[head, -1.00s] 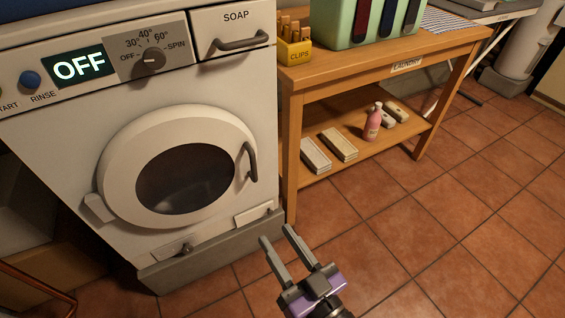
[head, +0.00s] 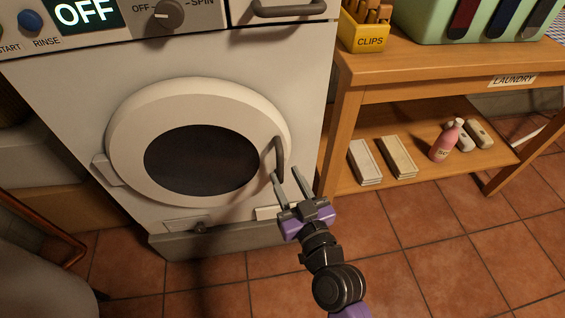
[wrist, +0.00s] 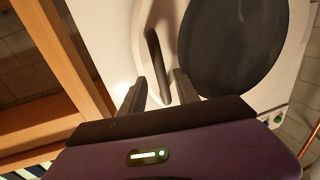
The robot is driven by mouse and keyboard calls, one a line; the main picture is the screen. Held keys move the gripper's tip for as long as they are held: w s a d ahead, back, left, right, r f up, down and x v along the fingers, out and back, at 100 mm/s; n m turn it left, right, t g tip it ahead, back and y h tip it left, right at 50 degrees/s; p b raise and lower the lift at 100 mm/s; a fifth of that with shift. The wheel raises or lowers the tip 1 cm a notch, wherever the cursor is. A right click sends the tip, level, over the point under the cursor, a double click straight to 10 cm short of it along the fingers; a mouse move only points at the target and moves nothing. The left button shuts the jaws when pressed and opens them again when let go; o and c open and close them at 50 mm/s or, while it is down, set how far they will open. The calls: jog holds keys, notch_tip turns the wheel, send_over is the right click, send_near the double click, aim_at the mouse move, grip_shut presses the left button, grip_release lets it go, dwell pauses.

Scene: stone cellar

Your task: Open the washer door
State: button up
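The white washer (head: 60,115) stands at the left with its round door (head: 125,135) closed. The door has a dark glass window (head: 200,160) and a grey curved handle (head: 280,155) on its right side; the hinge (head: 105,170) is at the left. My gripper (head: 286,173) is open, with its fingertips close to the handle's lower end. In the wrist view, the handle (wrist: 155,62) lies just beyond the gap between my fingers (wrist: 160,88), with nothing held. I cannot tell whether a finger touches it.
A wooden table (head: 410,68) stands close at the right, holding a yellow clips box (head: 366,40) and a green bin (head: 420,25). A pink bottle (head: 445,142) and pale blocks sit on its lower shelf. Tiled floor (head: 400,245) is open in front.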

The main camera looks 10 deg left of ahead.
aim_at(281, 170)
jog(key=shift+p+x, duration=0.4)
jog(key=shift+x, duration=1.75)
grip_shut()
